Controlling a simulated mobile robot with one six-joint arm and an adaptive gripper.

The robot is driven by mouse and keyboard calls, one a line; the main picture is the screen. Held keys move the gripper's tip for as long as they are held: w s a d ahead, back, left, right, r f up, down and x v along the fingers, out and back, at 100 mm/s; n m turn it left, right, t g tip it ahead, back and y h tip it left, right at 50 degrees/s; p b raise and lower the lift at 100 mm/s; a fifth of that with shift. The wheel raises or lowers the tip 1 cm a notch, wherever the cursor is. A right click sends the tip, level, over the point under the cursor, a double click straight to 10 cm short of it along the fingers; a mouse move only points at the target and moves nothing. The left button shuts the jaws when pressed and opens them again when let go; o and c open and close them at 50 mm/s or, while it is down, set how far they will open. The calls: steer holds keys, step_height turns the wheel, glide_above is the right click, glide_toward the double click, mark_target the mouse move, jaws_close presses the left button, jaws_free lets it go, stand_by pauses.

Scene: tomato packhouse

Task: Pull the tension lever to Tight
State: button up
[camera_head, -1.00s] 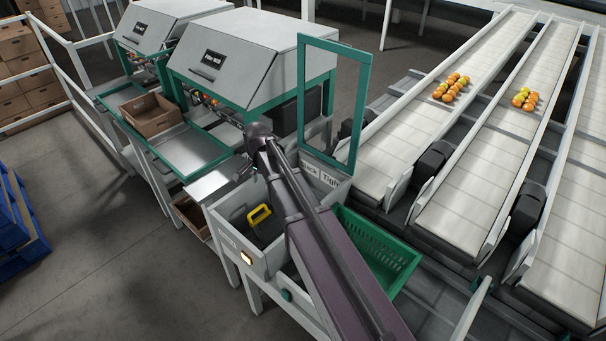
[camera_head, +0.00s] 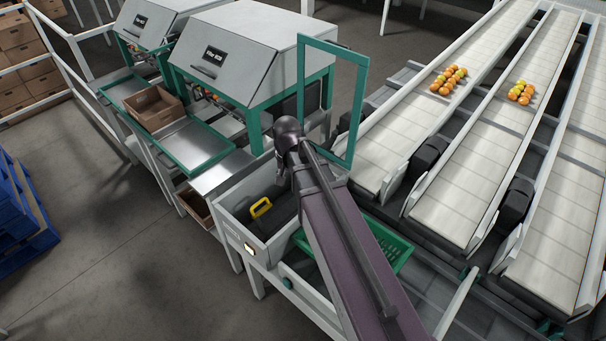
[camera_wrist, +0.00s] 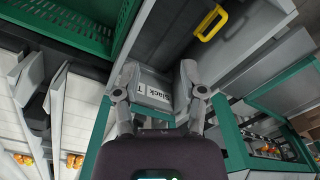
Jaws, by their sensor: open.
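In the wrist view a pale plate (camera_wrist: 152,88) with black lettering shows "Slack" and the start of a second word. My gripper (camera_wrist: 160,72) is open, with its two fingers on either side of the plate in the picture. I cannot tell how far the fingers are from it. No tension lever can be made out clearly in either view.
A grey bin (camera_head: 232,222) with a yellow handle (camera_head: 260,208) inside stands left of my arm. A green crate (camera_head: 392,243) is to the right. A teal upright frame (camera_head: 360,105) rises behind the arm. Pale conveyors (camera_head: 465,205) carrying tomatoes (camera_head: 449,80) lie at right.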

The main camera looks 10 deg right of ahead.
steer(key=s+d+r+n+p, duration=0.2)
steer(key=s+d+r+p, duration=0.1)
steer(key=s+r, duration=0.1)
steer(key=shift+s+n+p, duration=0.3)
steer(key=shift+s, duration=0.4)
steer(key=shift+r, duration=0.1)
steer(key=m+t+b, duration=0.1)
steer(key=m+b, duration=0.8)
steer(key=b, duration=0.6)
glide_above(257, 203)
steer(key=s+d, duration=0.1)
steer(key=s, duration=0.1)
step_height(257, 203, down, 14)
steer(key=shift+w+d+f+y, duration=0.2)
steer(key=shift+w+y, duration=0.05)
steer(key=shift+y, duration=0.15)
steer(key=shift+f, duration=0.15)
steer(key=f+b, duration=0.4)
steer(key=w+f+b, duration=0.1)
steer(key=f+b, duration=0.4)
steer(key=a+f+b, duration=0.1)
steer(key=f+b, duration=0.3)
steer(key=shift+w+f, duration=0.2)
